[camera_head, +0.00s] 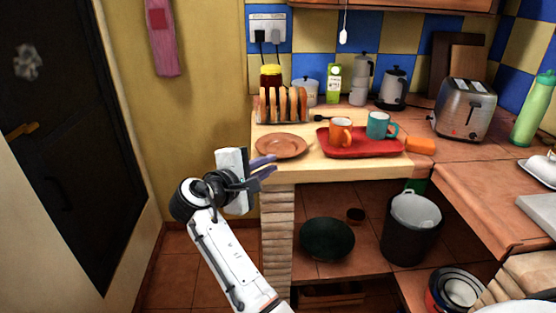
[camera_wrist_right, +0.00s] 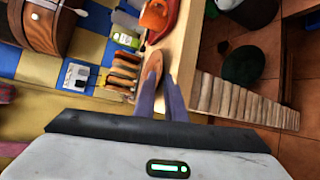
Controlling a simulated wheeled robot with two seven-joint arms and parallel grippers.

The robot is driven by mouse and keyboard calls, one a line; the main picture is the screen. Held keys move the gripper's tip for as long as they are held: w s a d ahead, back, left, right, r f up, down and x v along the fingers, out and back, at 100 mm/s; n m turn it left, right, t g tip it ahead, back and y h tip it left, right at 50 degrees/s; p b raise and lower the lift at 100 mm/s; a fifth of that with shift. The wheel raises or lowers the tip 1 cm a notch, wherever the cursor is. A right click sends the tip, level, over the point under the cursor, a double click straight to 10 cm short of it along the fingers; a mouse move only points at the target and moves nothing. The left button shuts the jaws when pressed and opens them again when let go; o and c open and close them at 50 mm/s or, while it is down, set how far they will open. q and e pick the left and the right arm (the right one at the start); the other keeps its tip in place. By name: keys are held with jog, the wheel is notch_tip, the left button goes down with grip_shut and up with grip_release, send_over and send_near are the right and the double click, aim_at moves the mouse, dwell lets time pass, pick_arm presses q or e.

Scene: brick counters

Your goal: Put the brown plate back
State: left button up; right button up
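The brown plate (camera_head: 282,145) lies flat on the light wooden counter, near its front left corner, in front of the toast rack. My right gripper (camera_head: 275,163) is at the counter's front edge, just in front of the plate's near rim. Its two purple fingers are a little apart, and I see nothing held. In the right wrist view the plate (camera_wrist_right: 153,68) shows beyond the fingertips (camera_wrist_right: 162,80), partly hidden by a finger. I cannot tell whether a finger touches the rim. My left gripper is not in view.
The toast rack (camera_head: 284,106) stands behind the plate. A red tray (camera_head: 362,151) with an orange mug (camera_head: 341,131) and a teal mug (camera_head: 378,125) is to its right. A toaster (camera_head: 464,109) stands further right. A brick pillar (camera_head: 278,235) supports the counter below.

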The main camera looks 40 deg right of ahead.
jog(key=v, duration=0.4)
dwell(0.5)
